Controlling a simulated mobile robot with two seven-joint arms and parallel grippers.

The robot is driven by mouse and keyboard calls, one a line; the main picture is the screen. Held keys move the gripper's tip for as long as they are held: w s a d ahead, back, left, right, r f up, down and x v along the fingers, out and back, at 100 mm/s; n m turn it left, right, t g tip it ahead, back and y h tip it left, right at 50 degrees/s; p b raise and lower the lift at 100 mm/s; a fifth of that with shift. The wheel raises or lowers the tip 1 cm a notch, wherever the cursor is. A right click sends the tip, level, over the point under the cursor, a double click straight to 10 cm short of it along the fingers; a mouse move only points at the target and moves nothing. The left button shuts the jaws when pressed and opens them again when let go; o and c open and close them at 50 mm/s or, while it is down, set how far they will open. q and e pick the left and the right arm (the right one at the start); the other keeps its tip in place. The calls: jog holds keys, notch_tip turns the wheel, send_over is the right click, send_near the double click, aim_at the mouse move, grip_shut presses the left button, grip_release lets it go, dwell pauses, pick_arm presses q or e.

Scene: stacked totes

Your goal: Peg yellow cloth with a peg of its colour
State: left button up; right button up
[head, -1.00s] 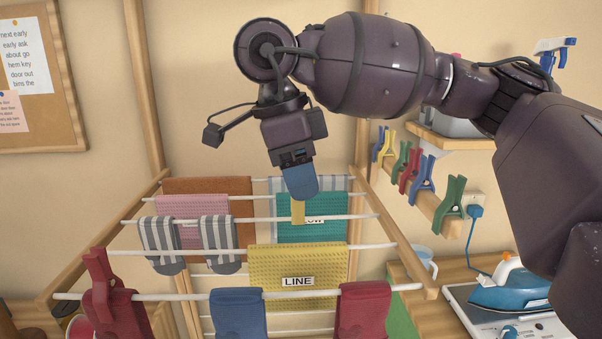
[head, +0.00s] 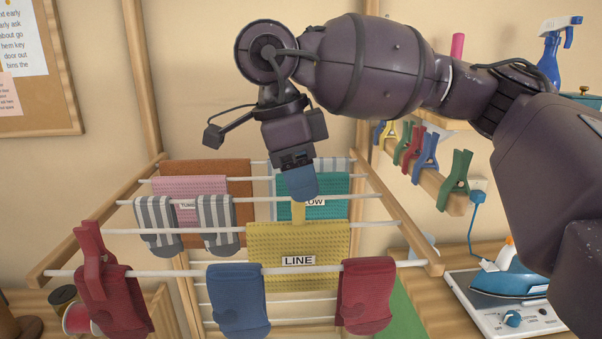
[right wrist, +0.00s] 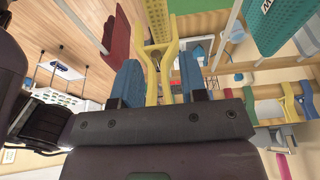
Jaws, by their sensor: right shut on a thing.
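The yellow cloth (head: 310,243), labelled LINE, hangs over a white rod of the drying rack. It also shows edge-on in the right wrist view (right wrist: 154,17). My left gripper is not in view.
A red peg (head: 88,240) sits on a red sock (head: 120,303) at the front left. Blue (head: 238,300) and dark red (head: 366,295) socks hang in front. A teal cloth (head: 335,190) hangs behind. Several spare pegs (head: 455,180) line a wall rail. An iron (head: 515,278) stands right.

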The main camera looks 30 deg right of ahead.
jog(key=shift+f+b, duration=0.55)
jog(key=shift+f, duration=0.4)
jog(key=shift+f+b, duration=0.4)
jog(key=shift+f, duration=0.4)
jog(key=o, duration=1)
jog(key=shift+c, duration=0.2)
